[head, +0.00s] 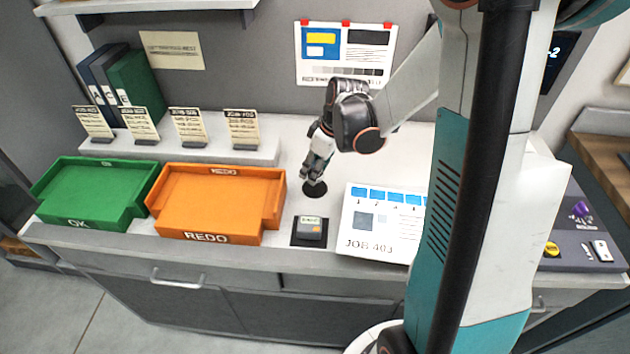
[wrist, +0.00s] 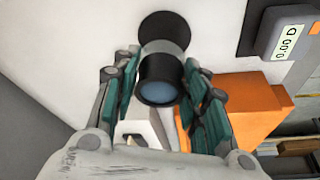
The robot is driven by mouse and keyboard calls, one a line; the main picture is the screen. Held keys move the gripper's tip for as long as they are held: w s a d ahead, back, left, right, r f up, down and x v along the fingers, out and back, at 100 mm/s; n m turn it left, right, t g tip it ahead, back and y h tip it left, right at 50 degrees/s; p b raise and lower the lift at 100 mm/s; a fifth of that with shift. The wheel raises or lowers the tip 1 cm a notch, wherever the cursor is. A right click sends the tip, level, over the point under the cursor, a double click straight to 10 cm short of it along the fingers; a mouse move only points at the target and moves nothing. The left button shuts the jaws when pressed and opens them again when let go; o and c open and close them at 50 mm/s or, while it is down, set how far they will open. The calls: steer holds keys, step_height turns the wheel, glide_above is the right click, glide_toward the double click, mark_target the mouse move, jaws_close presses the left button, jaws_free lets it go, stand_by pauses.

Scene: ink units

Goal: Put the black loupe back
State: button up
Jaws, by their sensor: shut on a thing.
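The black loupe (wrist: 160,82) is between my gripper's fingers in the wrist view, its round glass facing the camera and a clear band beyond its black end. My gripper (head: 316,172) is shut on it, pointing down over the white worktop (head: 286,178). A round black disc (head: 314,188) lies on the worktop just below the fingertips. In the wrist view the disc (wrist: 165,28) shows just beyond the loupe. I cannot tell whether the loupe touches it. In the head view the fingers mostly hide the loupe.
An orange REDO tray (head: 190,237) stands left of the gripper, a green OK tray (head: 84,226) beyond it. A small grey device (head: 310,228) sits in front. A JOB 403 sheet (head: 375,246) lies to the right. Several job cards (head: 242,127) stand on a ledge behind.

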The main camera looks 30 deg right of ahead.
steer(key=shift+f+b, duration=0.65)
steer(key=shift+f, duration=1.45)
steer(key=shift+f, duration=0.25)
steer(key=o, duration=1.1)
steer(key=shift+r, duration=0.1)
steer(key=shift+c, duration=0.2)
steer(key=p+v, duration=0.3)
steer(key=v, duration=0.9)
steer(key=shift+r+p, duration=0.15)
steer(key=shift+p, duration=0.2)
